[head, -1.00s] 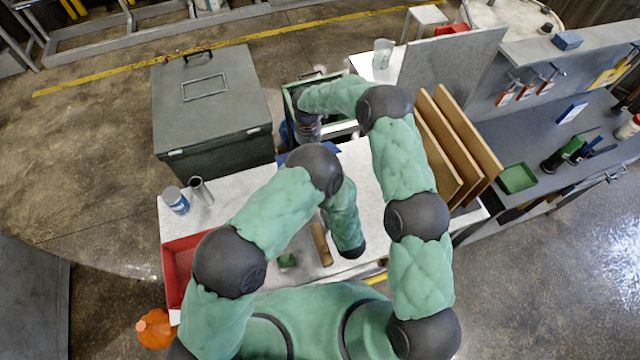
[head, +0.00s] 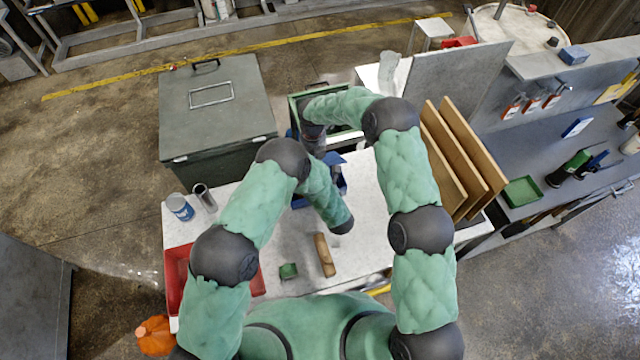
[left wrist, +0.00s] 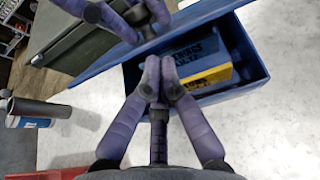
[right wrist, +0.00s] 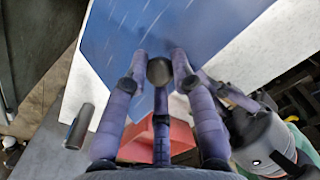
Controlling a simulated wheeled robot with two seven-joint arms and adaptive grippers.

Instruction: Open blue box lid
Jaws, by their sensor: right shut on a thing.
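The blue box (head: 340,184) is on the white table, partly hidden by my arms in the head view. In the left wrist view the blue box (left wrist: 258,75) is uncovered along its front, and a yellow and dark lettered item (left wrist: 205,72) lies inside. The blue lid (left wrist: 95,73) is tilted up, with my right gripper (left wrist: 135,22) at its edge. The lid (right wrist: 150,25) fills the top of the right wrist view, and my right gripper (right wrist: 160,72) is shut on it. My left gripper (left wrist: 160,82) has its fingertips together, empty, before the box opening.
A grey-green bin (head: 215,100) stands behind the table's left. A can (head: 180,207), a metal cylinder (head: 204,197) and a red tray (head: 175,275) are on the left. A wooden cylinder (head: 325,255) and green block (head: 288,271) lie in front. Upright boards (head: 465,160) stand right.

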